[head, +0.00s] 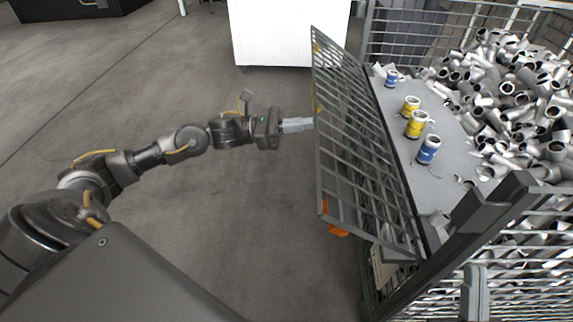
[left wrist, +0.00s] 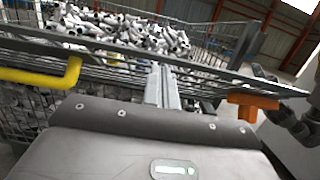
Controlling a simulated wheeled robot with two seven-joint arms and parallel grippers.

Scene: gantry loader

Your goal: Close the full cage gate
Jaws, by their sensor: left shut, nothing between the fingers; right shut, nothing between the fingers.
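The full cage (head: 485,205) stands at the right of the head view, filled with grey metal pipe fittings. Its mesh gate (head: 352,135) slants outward from the cage's near side, open, with its free edge toward the left. My left gripper (head: 311,124) is shut and empty, its fingertips at the gate's outer edge; I cannot tell whether they touch. In the left wrist view the shut fingers (left wrist: 162,87) point at the gate's bars (left wrist: 215,72). A yellow handle (left wrist: 50,76) is left of them and an orange part (left wrist: 252,104) right.
A grey ledge (head: 405,95) inside the cage carries several blue and yellow cans (head: 416,124) and loose fittings. A white cabinet (head: 288,35) stands behind. The floor (head: 170,85) left of the gate is clear apart from my arm.

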